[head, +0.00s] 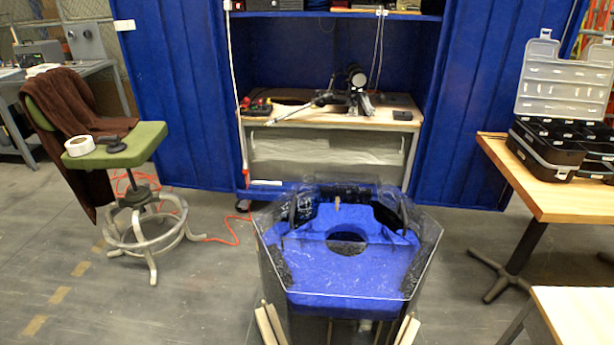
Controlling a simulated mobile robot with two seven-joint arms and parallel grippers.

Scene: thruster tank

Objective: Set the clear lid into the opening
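A clear-walled, many-sided tank (430,250) stands in the lower middle of the head view. Inside it is a bright blue body (345,275) with a dark round opening (346,243) near its middle. Thin clear edges run around the top of the tank. I cannot tell a separate clear lid from the clear walls. A small tan piece (337,201) stands at the back of the blue body. Neither of my grippers can be made out in this view.
Behind the tank is a wooden-topped workbench (300,118) with tools, between blue curtains. A green stool (120,147) with a brown cloth stands left. A wooden table (545,195) with black cases (545,150) stands right. Grey floor (200,270) is clear left of the tank.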

